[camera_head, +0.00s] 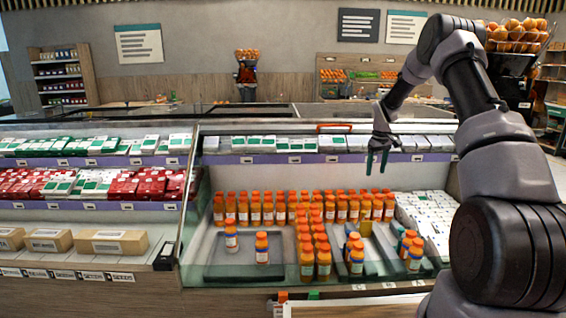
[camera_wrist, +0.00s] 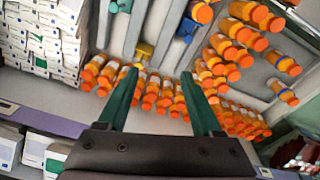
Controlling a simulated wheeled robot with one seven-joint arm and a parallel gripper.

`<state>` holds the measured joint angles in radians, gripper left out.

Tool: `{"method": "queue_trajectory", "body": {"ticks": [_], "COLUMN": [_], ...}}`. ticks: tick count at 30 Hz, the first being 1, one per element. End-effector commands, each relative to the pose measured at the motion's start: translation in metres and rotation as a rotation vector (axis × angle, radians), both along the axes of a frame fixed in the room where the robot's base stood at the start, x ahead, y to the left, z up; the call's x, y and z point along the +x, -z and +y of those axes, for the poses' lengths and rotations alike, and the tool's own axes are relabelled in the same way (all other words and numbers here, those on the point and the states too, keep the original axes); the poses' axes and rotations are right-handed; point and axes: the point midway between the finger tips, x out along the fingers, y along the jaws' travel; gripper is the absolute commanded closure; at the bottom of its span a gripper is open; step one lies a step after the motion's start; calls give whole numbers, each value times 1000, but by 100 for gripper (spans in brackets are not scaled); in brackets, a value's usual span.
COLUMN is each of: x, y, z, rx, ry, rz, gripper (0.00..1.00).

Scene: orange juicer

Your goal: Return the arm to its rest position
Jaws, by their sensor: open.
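My gripper (camera_head: 378,160) hangs fingers-down at the end of my raised arm, above the right part of the refrigerated display case. Its two green fingers are apart with nothing between them. In the wrist view the open gripper (camera_wrist: 160,85) points down over the bottles, with clear space between it and them. Orange-capped juice bottles (camera_head: 305,262) stand in rows in the case below. My arm comes in from the right side of the head view and covers part of the case's right end.
White cartons (camera_head: 425,215) are stacked right of the bottles. A shelf of white boxes (camera_head: 290,143) runs behind the gripper. Red and white packs (camera_head: 90,185) and brown boxes (camera_head: 112,242) lie at left. An orange juicer (camera_head: 515,50) stands behind my arm. Air above the case is open.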

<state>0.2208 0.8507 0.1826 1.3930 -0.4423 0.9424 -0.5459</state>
Motion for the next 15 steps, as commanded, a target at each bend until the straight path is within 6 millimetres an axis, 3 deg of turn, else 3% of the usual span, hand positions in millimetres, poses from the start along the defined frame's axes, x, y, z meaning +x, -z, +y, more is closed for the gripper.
{"method": "queue_trajectory", "body": {"ticks": [1, 6, 11, 15], "x": [-7, -46, -95, -146], "y": [-31, -118, -188, -238], "z": [6, 27, 45, 60], "rx": [-1, 9, 32, 63], "ry": [15, 93, 173, 245], "rz": [-23, -87, -146, -200], "gripper": [33, 33, 33, 33]}}
